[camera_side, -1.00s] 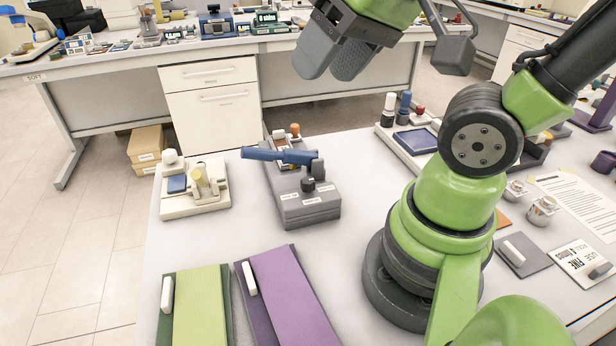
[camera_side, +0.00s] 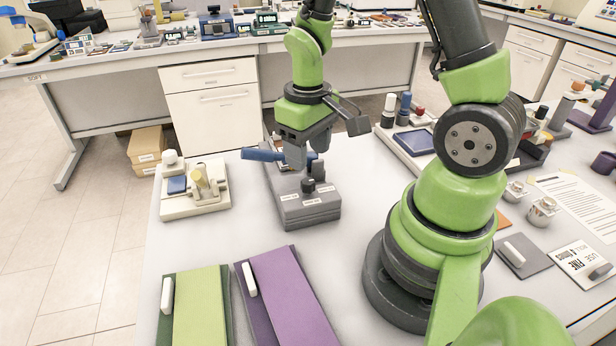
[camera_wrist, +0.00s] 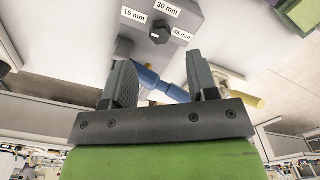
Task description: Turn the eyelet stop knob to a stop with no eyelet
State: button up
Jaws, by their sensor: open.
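The black stop knob (camera_side: 308,184) stands on the near top of a grey device (camera_side: 312,213). In the wrist view the knob (camera_wrist: 160,32) has labels reading 15 mm, 30 mm and 45 mm around it; a small pale mark shows on it, its exact direction hard to tell. A blue lever (camera_side: 260,155) crosses the device behind the knob. My gripper (camera_side: 297,162) points down over the lever area, just behind the knob. It is open and empty; in the wrist view the blue lever shows between and beyond its fingers (camera_wrist: 162,78). The fingers partly hide the lever.
A cream fixture (camera_side: 195,208) with a blue pad stands left of the device. Green (camera_side: 202,310) and purple (camera_side: 290,300) boards lie in front. A cream tray (camera_side: 404,155) with a blue pad and several bottles is to the right. White table is clear between them.

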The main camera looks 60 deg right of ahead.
aim_at(308, 181)
jog(key=shift+f, duration=3.2)
jog(key=c, duration=0.9)
